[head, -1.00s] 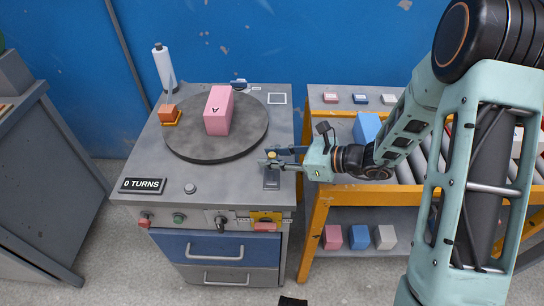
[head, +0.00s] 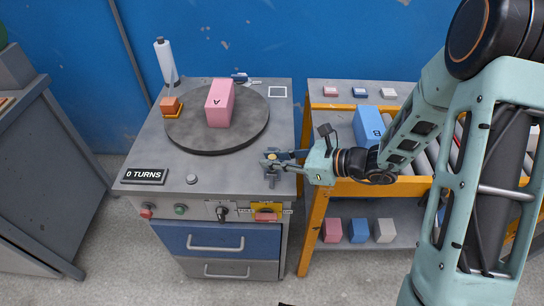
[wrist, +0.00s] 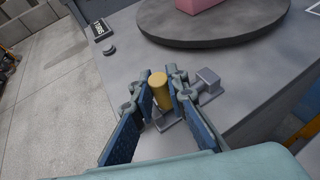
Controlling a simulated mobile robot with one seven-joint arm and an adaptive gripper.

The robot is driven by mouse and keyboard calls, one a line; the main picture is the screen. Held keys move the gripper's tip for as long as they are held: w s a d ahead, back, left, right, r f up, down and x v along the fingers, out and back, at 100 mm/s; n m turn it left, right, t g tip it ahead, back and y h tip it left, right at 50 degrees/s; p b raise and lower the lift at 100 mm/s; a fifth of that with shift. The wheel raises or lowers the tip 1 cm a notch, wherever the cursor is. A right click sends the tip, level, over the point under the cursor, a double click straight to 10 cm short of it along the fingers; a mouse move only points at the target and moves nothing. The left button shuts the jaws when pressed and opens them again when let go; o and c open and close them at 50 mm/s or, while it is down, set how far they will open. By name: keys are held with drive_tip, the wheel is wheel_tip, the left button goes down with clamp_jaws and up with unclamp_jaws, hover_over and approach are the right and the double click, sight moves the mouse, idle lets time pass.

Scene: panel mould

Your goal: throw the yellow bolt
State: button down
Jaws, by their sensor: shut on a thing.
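The yellow bolt (wrist: 159,90) stands up as a short cylinder near the right front corner of the grey bench top. My gripper (wrist: 161,97) is shut on it, with one blue-padded finger on each side. In the head view my gripper (head: 277,160) reaches in from the right, and only the bolt's yellow top (head: 272,156) shows between the fingers. A grey metal base (head: 270,178) lies under the bolt. In the wrist view a grey block (wrist: 208,80) stands just right of the fingers.
A round turntable (head: 245,135) carries a pink block (head: 219,104) marked A. A "0 TURNS" sign (head: 144,176) and a grey button (head: 191,179) are at the front left. An orange-framed roller stand (head: 314,220) is at the right.

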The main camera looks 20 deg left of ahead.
drive_tip(key=shift+s+f, duration=0.15)
drive_tip(key=shift+s, duration=0.1)
drive_tip(key=c, duration=1.9)
unclamp_jaws()
drive_tip(key=shift+d+r, duration=0.3)
drive_tip(key=shift+d, duration=0.2)
drive_tip(key=v, duration=1.1)
